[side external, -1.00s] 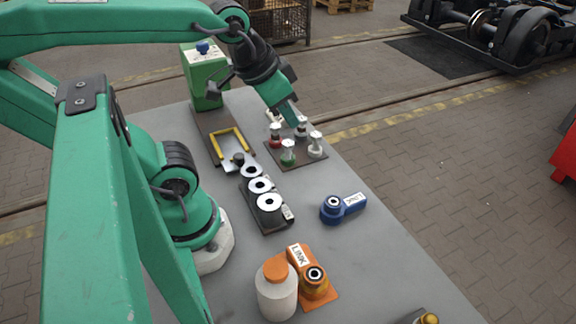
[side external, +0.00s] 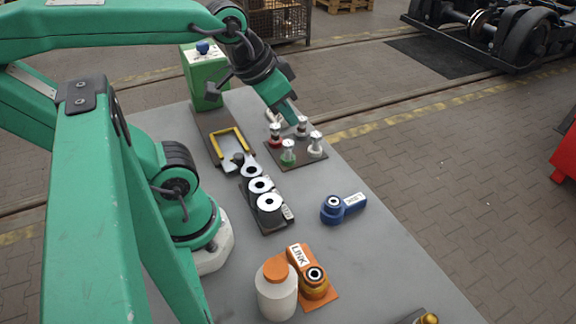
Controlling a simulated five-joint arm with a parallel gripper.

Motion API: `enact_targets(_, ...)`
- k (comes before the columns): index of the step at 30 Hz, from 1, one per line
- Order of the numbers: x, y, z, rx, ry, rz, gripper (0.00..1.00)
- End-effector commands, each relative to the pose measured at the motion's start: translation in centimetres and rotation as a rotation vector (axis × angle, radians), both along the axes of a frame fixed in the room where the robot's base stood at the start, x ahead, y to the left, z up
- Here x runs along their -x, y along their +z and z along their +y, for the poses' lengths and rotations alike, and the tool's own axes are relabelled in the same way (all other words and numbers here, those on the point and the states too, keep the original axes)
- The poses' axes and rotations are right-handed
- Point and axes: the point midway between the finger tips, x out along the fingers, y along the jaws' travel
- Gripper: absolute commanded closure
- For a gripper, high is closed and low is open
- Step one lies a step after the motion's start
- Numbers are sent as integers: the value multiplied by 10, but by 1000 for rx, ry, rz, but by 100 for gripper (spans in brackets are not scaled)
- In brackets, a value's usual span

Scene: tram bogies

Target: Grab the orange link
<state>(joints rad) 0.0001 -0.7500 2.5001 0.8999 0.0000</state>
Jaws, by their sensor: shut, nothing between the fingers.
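The orange link (side external: 318,292) lies on an orange base plate near the front of the grey table, with a white label reading "LINK" and a dark ring at its eye. A white bottle with an orange cap (side external: 277,290) stands just left of it and hides part of its plate. My gripper (side external: 292,121) is shut and empty, far from the link, pointing down above the plate of pegs at the back of the table.
The plate of several coloured pegs (side external: 309,160) sits under my gripper. A blue link (side external: 343,208) lies at the right. A dark rack with white discs (side external: 267,225), a yellow-handled tray (side external: 238,142) and a green box (side external: 206,80) stand along the left. The table between the blue and orange links is clear.

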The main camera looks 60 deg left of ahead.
Motion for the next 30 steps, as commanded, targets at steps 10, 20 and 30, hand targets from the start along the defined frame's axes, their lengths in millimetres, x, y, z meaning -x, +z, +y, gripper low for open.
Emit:
enact_targets(10, 0, 0, 0, 0, 0, 0, 74)
enact_targets(20, 0, 0, 0, 0, 0, 0, 39)
enact_targets(30, -3, -5, -9, 19, 0, 25, 39)
